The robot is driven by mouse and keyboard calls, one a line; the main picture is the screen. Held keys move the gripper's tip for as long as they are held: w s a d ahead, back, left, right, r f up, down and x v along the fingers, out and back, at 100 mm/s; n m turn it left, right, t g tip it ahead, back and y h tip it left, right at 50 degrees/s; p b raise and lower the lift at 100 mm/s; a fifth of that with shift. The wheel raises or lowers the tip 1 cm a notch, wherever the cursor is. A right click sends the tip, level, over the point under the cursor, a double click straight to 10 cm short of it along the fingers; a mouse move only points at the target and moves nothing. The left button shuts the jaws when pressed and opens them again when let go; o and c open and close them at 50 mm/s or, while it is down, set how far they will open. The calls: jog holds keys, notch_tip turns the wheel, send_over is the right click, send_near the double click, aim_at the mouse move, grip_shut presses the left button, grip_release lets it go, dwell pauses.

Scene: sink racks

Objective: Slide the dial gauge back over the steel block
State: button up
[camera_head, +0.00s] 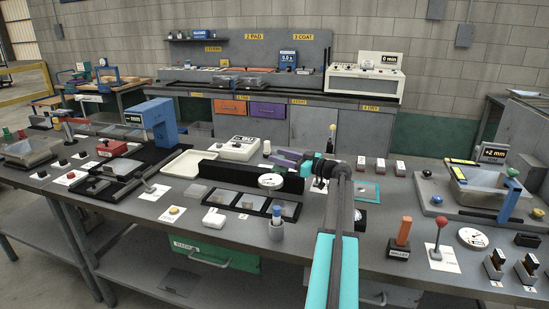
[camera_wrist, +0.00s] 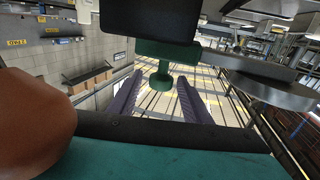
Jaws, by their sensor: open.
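A round white-faced dial gauge (camera_head: 270,181) is in front of a long black bar, above a black tray (camera_head: 240,210) of flat grey pieces. I cannot tell which grey piece (camera_head: 251,201) is the steel block. My gripper (camera_head: 279,154), with purple fingers, is just behind and above the dial. In the wrist view my gripper (camera_wrist: 160,78) is open, with a dark green knob (camera_wrist: 159,82) between the fingers and a gap on both sides. A grey disc (camera_wrist: 262,88), apparently the gauge seen edge-on, is at the right, joined to the green part.
A white display box (camera_head: 230,148) and a cream tray (camera_head: 190,163) stand to the left. A brown rounded object (camera_wrist: 32,122) fills the wrist view's left side. Another dial (camera_head: 472,237) lies at the right.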

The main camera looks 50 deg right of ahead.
jog(key=b+v, duration=0.1)
jog(key=v, duration=0.9)
jog(key=shift+b, duration=0.35)
